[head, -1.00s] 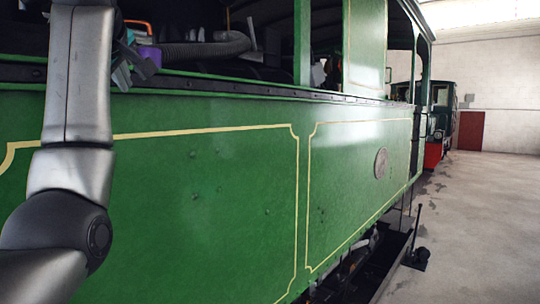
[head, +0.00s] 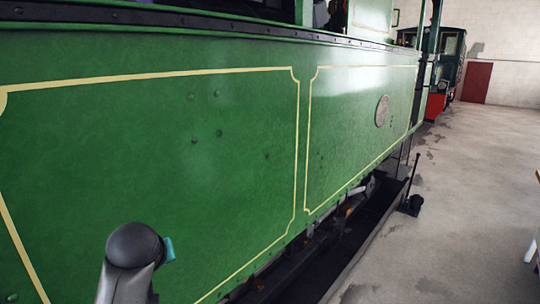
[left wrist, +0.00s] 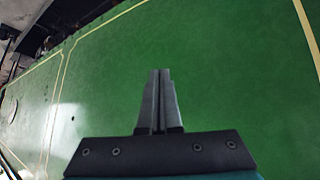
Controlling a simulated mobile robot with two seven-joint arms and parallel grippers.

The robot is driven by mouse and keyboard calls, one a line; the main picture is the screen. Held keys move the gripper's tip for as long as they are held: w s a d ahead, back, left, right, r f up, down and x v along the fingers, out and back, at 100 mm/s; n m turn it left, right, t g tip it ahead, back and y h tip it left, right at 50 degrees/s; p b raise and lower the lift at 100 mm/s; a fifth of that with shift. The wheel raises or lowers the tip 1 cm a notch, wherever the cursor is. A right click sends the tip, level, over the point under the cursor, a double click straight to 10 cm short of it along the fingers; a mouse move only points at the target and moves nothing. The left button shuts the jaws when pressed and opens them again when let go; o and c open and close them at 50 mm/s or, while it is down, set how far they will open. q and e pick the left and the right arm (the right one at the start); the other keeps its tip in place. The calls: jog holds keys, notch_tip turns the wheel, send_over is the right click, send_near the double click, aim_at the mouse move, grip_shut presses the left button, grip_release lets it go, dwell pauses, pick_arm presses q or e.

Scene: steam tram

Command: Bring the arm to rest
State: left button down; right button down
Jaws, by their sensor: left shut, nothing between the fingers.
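My left arm (head: 133,258) shows in the head view at the bottom left, low in front of the green tram side (head: 240,150). Its gripper is not visible in the head view. In the left wrist view my left gripper (left wrist: 160,75) is shut, its two grey fingers together with nothing between them. Behind the fingers is the plain green panel with its yellow lining. I cannot tell how far the fingertips are from the panel. My right gripper is in neither view.
The tram's dark upper ledge (head: 150,20) runs along the top. A black lever (head: 413,185) stands beside the tram's lower edge. Grey concrete floor (head: 450,230) lies open to the right. Another engine (head: 442,75) with a red front stands farther back.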

pick_arm(q)
jog(key=s+d+f+m+g+h, duration=0.15)
jog(key=s+f, duration=0.35)
jog(key=s, duration=0.5)
jog(key=s+d+f+m+g, duration=0.25)
jog(key=s+f, duration=0.25)
jog(key=s, duration=0.5)
jog(key=s+d+f+m+g+h, duration=0.1)
jog(key=s+d+f+m, duration=0.2)
jog(key=s+f, duration=0.5)
jog(key=s+f+g+b, duration=0.15)
jog(key=f+b, duration=0.45)
jog(key=f, duration=1)
jog(key=s+f+t+b, duration=0.1)
jog(key=s+f+b, duration=0.4)
jog(key=f, duration=1.2)
jog(key=s+a+f+g+b, duration=0.1)
jog(key=s+f+b, duration=0.5)
jog(key=f, duration=0.6)
jog(key=s+a+f+b, duration=0.1)
jog(key=s+f+b, duration=0.6)
jog(key=f, duration=0.5)
jog(key=shift+a+f+m+g, duration=0.25)
jog(key=shift+a+m+g, duration=0.05)
jog(key=shift+a+g, duration=0.05)
jog(key=shift+s, duration=0.1)
